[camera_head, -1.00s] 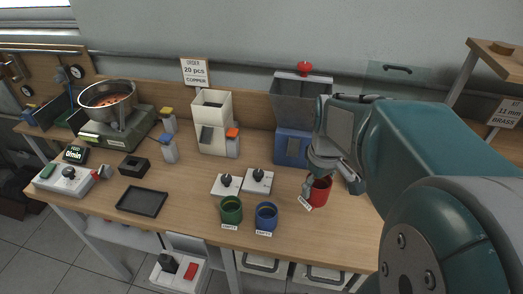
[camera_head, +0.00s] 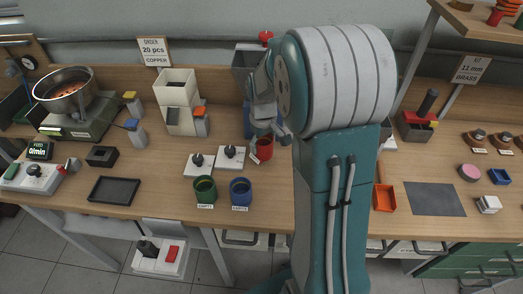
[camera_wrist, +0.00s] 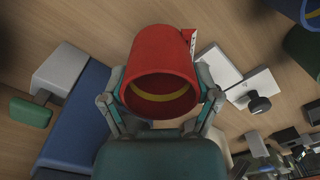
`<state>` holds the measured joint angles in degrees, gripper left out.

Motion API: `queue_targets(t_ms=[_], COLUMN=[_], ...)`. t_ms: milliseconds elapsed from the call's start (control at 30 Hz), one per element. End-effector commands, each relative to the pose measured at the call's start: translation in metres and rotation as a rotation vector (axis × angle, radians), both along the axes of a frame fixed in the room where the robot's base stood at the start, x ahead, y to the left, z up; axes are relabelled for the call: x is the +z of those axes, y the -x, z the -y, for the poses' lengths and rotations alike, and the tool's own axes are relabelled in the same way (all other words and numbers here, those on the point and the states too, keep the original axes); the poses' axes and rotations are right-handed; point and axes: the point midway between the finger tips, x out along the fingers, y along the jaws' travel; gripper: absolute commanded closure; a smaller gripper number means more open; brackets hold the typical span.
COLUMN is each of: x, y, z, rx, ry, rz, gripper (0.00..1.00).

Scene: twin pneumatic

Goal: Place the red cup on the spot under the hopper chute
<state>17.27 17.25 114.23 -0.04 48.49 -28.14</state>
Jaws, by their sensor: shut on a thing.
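The red cup (camera_head: 264,149) with a small white tag is in my gripper (camera_head: 266,132), beside the white knob boxes in the head view. In the wrist view the cup (camera_wrist: 158,50) sits between both fingers of my gripper (camera_wrist: 162,92), its open mouth and yellow inner band showing. A grey hopper (camera_head: 246,58) on a blue base (camera_head: 247,122) stands just behind the cup, largely hidden by my arm. Its chute and the spot under it are not clearly visible. I cannot tell the cup's exact height above the wood.
Two white knob boxes (camera_head: 231,158) (camera_head: 198,165) lie left of the cup. A green cup (camera_head: 204,189) and a blue cup (camera_head: 241,191) stand in front. A beige hopper unit (camera_head: 176,104) is further left. An orange tray (camera_head: 384,197) lies right of my arm.

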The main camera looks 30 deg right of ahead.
Motion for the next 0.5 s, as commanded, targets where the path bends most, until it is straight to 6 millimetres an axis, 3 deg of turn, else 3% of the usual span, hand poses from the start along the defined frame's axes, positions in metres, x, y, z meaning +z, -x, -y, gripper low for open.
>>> queue_targets(t_ms=[300,500], x=[-0.036,-0.037], y=[-0.005,-0.005], z=[-0.002,-0.001], rx=[0.001,0.001], ry=[0.001,0.001], rz=[-0.003,0.0], gripper=[0.73,0.73])
